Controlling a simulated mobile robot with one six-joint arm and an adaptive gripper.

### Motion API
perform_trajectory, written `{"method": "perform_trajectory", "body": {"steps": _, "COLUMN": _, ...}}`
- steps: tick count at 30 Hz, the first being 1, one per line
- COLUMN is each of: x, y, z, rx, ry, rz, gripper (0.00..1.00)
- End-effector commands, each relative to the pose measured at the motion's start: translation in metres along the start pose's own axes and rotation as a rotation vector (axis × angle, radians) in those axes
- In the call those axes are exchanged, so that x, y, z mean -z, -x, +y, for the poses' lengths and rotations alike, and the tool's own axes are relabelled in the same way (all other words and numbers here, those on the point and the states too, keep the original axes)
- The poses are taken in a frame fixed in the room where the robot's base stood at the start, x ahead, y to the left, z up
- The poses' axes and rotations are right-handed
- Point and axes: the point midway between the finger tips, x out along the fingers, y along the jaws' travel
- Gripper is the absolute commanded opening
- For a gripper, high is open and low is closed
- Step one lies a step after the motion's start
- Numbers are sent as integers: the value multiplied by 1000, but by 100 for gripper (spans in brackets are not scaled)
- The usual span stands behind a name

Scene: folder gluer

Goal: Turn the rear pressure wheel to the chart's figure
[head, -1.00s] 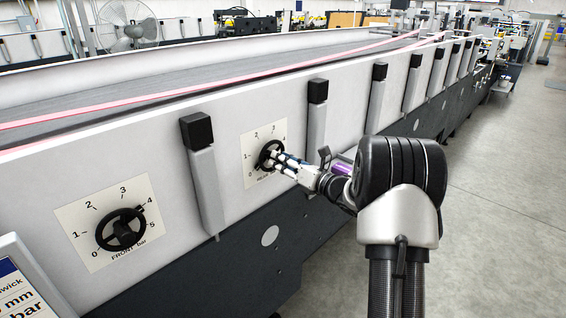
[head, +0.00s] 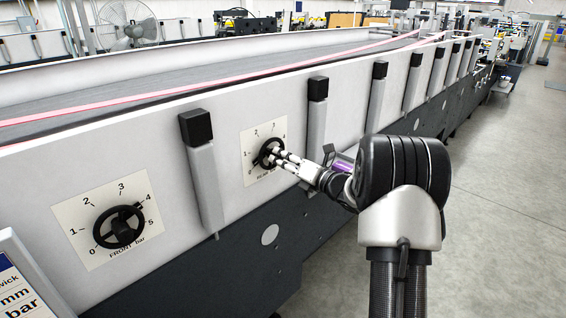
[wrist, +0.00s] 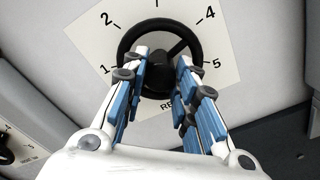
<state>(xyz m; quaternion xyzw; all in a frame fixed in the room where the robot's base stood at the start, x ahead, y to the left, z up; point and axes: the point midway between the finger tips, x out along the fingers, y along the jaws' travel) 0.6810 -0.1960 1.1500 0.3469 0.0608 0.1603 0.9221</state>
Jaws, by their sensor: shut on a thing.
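The rear pressure wheel (head: 268,152) is a black handwheel on a white dial plate marked from 0 upward. It also shows in the wrist view (wrist: 124,48), where a spoke runs from the hub up and right, between the top mark and 4. My gripper (head: 277,156) is at the wheel's face. In the wrist view my gripper (wrist: 162,72) has its blue-padded fingers on both sides of the hub, shut on it. The fingers hide the lower rim and part of the label. The chart (head: 20,290) is cut off at the lower left; only "wick", "mm" and "bar" show, no figure.
The front pressure wheel (head: 120,228) is on the same white side panel, its pointer near 4. Grey upright posts with black caps, such as one (head: 204,170) between the dials, stick out from the panel. The floor (head: 500,220) at right is clear.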

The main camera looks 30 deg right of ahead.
Motion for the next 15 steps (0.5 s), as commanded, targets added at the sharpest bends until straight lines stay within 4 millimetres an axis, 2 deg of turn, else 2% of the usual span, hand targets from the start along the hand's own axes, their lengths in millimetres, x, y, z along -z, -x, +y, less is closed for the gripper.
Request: {"method": "perform_trajectory", "body": {"steps": 15, "x": 0, "y": 0, "z": 0, "rx": 2, "ry": -488, "rz": 2, "gripper": 3}}
